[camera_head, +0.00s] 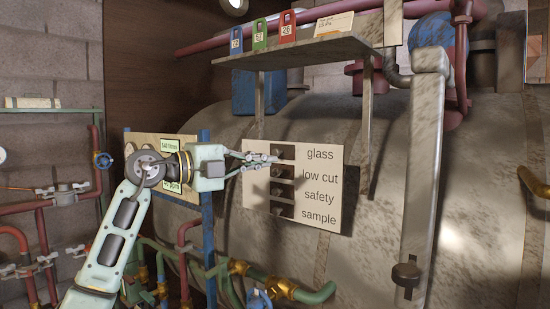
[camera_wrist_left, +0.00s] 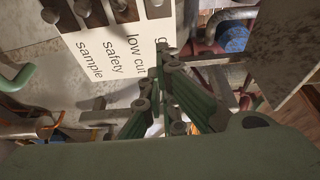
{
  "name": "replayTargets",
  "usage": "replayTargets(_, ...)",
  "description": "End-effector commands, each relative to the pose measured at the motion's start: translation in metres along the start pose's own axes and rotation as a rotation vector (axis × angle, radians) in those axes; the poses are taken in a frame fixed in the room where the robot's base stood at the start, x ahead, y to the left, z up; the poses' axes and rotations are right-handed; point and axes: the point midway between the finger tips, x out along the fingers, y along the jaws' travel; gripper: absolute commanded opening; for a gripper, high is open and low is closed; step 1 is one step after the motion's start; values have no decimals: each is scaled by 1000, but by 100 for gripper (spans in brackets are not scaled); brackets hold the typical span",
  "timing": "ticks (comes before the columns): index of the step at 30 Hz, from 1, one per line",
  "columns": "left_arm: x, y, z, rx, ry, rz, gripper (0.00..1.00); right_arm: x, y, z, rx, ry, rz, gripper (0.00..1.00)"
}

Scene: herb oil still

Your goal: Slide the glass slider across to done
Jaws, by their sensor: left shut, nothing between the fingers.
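A cream panel (camera_head: 322,185) on the big tank carries the words glass, low cut, safety and sample, with a small dark slider beside each. The glass slider (camera_head: 284,152) is the topmost, left of its word. My left gripper (camera_head: 270,159) reaches in from the left, shut and empty. Its fingertips are at the panel's left part, by the glass slider; I cannot tell whether they touch it. In the left wrist view the panel (camera_wrist_left: 130,75) is tilted, and my left gripper (camera_wrist_left: 163,58) covers most of the word glass; the glass slider cannot be made out there.
A shelf (camera_head: 295,52) with blue, green and red tags stands above the panel. A grey upright post (camera_head: 424,170) is to the right. Another board (camera_head: 146,143) is behind my left arm on a blue post (camera_head: 207,215). Green and red pipes run below.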

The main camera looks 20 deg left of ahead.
Motion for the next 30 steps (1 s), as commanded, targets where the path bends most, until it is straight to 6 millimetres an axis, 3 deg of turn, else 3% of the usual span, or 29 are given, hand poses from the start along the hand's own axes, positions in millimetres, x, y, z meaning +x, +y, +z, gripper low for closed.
replayTargets(15, 100, -5, -3, -3, 7, -2, 0, -45, -8, -6, 5, 2, -10, 29)
replayTargets(21, 86, -3, 28, -2, 1, -3, 0, -56, -6, -7, 3, 2, -8, 29)
replayTargets(30, 83, 0, 36, 0, 4, -3, 0, -58, -5, -7, 3, 2, -7, 29)
